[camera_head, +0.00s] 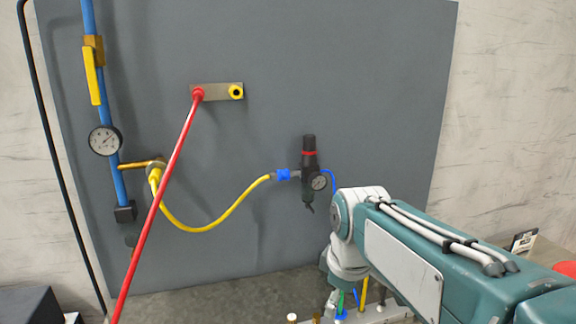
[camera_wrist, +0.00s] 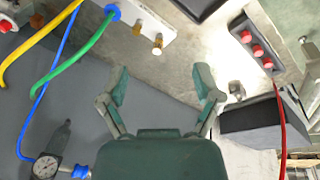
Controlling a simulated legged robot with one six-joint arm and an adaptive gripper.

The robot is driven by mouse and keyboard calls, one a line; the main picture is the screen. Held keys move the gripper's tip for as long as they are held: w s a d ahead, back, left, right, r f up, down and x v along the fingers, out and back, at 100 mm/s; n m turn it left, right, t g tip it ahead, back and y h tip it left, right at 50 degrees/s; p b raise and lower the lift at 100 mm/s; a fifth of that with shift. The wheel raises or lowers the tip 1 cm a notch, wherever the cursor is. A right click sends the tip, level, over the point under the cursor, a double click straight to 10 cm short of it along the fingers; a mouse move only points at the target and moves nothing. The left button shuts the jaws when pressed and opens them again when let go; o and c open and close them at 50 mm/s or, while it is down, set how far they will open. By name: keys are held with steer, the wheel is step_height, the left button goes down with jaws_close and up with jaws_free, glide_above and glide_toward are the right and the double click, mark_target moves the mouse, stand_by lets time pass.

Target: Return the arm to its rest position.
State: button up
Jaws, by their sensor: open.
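My arm (camera_head: 400,240) reaches in from the lower right in the head view, its wrist bent down in front of the grey panel. My gripper (camera_wrist: 168,88) shows in the wrist view with its two green fingers spread apart and nothing between them. Beyond the fingers lies bare grey-brown surface.
The grey panel (camera_head: 270,45) carries a red hose (camera_head: 165,185), a yellow hose (camera_head: 225,215), a gauge (camera_head: 104,140) on a blue pipe and a black regulator (camera_head: 309,165). A white manifold (camera_wrist: 145,20) with hoses and a dark box with red buttons (camera_wrist: 258,50) flank the gripper.

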steer(key=s+d+f+m+t, duration=0.1)
steer(key=s+d+f+m, duration=0.1)
steer(key=s+m, duration=0.3)
steer(key=s+d+f+m+t, duration=0.2)
steer(key=s+d+m, duration=0.2)
steer(key=s, duration=0.5)
steer(key=shift+s+d+m, duration=0.2)
steer(key=shift+s+m, duration=0.2)
steer(key=shift+m, duration=0.7)
steer(key=shift+w, duration=0.1)
steer(key=shift+c, duration=1.2)
steer(key=m+g, duration=0.5)
steer(key=m, duration=1.3)
glide_above(292, 317)
step_height(292, 317, down, 4)
steer(key=shift+d+f, duration=0.15)
steer(key=shift+f, duration=0.1)
steer(key=shift+w+a+f+g, duration=0.1)
steer(key=shift+a+f+g, duration=0.15)
steer(key=shift+f+g, duration=0.05)
steer(key=shift+f, duration=4.45)
